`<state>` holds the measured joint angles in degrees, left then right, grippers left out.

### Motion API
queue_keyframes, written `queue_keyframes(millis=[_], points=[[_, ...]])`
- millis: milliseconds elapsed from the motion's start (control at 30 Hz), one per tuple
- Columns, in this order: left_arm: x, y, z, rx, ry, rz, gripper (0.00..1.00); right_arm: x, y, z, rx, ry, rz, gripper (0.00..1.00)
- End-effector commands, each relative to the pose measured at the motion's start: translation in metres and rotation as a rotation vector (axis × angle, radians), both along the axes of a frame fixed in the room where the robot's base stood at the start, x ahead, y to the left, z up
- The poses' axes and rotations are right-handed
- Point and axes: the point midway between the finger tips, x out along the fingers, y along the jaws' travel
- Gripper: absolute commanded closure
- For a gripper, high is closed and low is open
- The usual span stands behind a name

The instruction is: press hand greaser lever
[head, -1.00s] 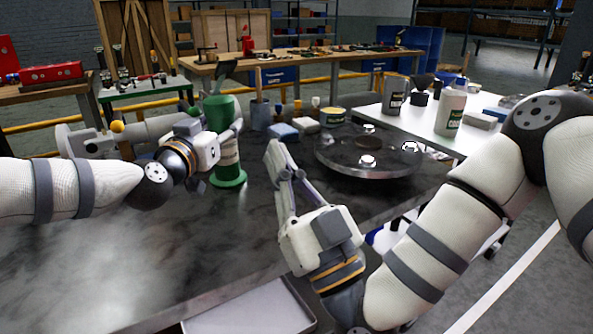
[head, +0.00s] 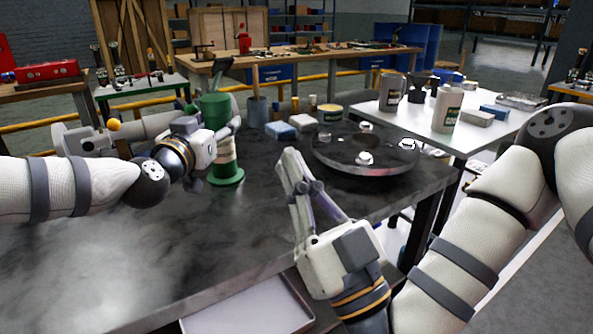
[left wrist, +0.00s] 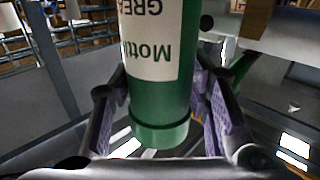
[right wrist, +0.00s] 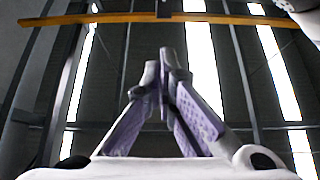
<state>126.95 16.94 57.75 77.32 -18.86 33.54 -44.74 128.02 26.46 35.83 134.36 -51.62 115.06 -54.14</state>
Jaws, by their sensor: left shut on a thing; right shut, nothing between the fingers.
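The hand greaser (head: 222,147) is a green cylinder with a white label and a round green foot, upright on the dark bench. A grey-green paddle (head: 222,66), apparently its lever, slants up from its top. My left gripper (head: 236,126) is shut around the greaser's body. In the left wrist view the green body (left wrist: 188,70) sits between both purple finger pads, its label upside down. My right gripper (head: 288,163) is shut and empty, to the right of the greaser and apart from it. Its fingertips meet in the right wrist view (right wrist: 166,70).
A round metal flange (head: 365,165) lies on the bench (head: 200,250) at right. Sponges (head: 280,130), a yellow-topped tin (head: 331,114) and a grey brush pot (head: 257,112) stand behind. A pale horizontal cylinder (head: 145,130) is at left. An open tray (head: 250,310) juts out in front.

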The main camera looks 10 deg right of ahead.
Motion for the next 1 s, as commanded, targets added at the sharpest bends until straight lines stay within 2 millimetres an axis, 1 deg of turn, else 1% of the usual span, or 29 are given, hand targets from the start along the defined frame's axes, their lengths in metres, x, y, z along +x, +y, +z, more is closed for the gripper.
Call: queue_keyframes(millis=[167,233,267,367,400,467,500,567,600,700,800,900,1000], points=[[0.0,0.001,-0.002,0.004,0.003,0.001,1.0,0.0,0.0,0.0,0.0,0.0,0.0,1.0],[0.0,0.001,-0.002,0.004,0.003,0.001,1.0,0.004,0.001,0.002,-0.012,0.002,-0.009,1.0],[0.0,0.001,-0.002,0.004,0.003,0.001,1.0,0.009,0.002,0.005,-0.029,0.006,-0.019,1.0],[0.0,0.001,-0.003,0.004,0.003,0.001,1.0,0.042,0.008,0.027,-0.119,0.052,-0.084,1.0],[0.0,0.001,-0.003,0.004,0.003,0.001,1.0,0.059,0.01,0.04,-0.158,0.089,-0.115,1.0],[0.0,0.001,-0.003,0.004,0.003,0.001,1.0,0.082,0.011,0.062,-0.201,0.161,-0.15,1.0],[0.0,0.001,-0.003,0.004,0.003,0.001,1.0,0.094,0.012,0.076,-0.217,0.214,-0.161,1.0],[0.0,0.001,-0.003,0.004,0.004,0.001,1.0,0.104,0.014,0.098,-0.223,0.292,-0.156,1.0],[0.0,0.001,-0.003,0.004,0.004,0.001,1.0,0.107,0.017,0.111,-0.218,0.34,-0.14,1.0],[0.0,0.001,-0.003,0.004,0.004,0.001,1.0,0.105,0.027,0.14,-0.198,0.431,-0.08,1.0],[0.0,0.001,-0.003,0.004,0.004,0.001,1.0,0.098,0.036,0.157,-0.179,0.482,-0.024,1.0],[0.0,0.001,-0.003,0.003,0.004,0.001,1.0,0.094,0.04,0.162,-0.172,0.503,0.0,1.0],[0.0,0.001,-0.003,0.003,0.004,0.001,1.0,0.094,0.04,0.161,-0.172,0.508,0.002,1.0]])
